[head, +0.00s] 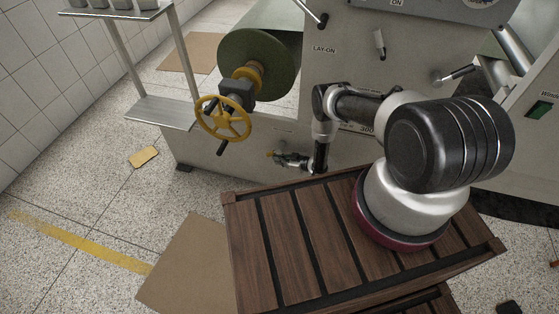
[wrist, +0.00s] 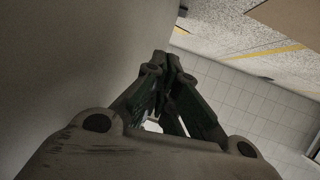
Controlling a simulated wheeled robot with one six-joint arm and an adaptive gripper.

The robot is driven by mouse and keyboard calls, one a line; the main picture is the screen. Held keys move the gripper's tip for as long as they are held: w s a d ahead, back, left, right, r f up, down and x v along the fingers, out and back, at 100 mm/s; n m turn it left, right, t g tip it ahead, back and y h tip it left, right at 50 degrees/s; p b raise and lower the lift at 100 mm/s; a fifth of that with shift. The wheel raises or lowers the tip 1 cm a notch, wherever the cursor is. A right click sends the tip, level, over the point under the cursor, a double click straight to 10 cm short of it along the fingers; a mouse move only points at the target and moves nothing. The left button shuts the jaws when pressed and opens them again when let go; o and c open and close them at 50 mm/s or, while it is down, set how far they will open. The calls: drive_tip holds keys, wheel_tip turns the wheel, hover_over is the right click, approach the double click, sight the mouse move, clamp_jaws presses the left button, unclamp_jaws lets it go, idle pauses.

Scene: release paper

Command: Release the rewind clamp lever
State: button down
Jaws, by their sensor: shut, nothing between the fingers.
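My gripper (head: 280,156) is low in front of the grey machine panel in the head view, below and to the right of the yellow handwheel (head: 240,123). In the wrist view its dark fingers (wrist: 166,66) are together with nothing between them. No lever labelled as the rewind clamp is readable. A lever (head: 379,44) stands on the panel's upper part, and another (head: 455,75) is farther right.
A green roll (head: 240,64) sits on a shaft behind the handwheel. A metal shelf stand (head: 160,110) is at left. My arm rises from a slatted wooden top (head: 275,240). A cardboard sheet (head: 190,262) lies on the floor, which is mostly open at left.

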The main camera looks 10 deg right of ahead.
drive_tip(key=shift+w+a+r, duration=0.3)
drive_tip(key=shift+w+r, duration=0.1)
drive_tip(key=shift+r, duration=0.05)
drive_tip(key=shift+d, duration=0.1)
drive_tip(key=f+v, duration=0.1)
drive_tip(key=v, duration=1.1)
drive_tip(key=shift+s, duration=0.4)
drive_tip(key=shift+d+r, duration=0.1)
drive_tip(key=shift+d, duration=0.1)
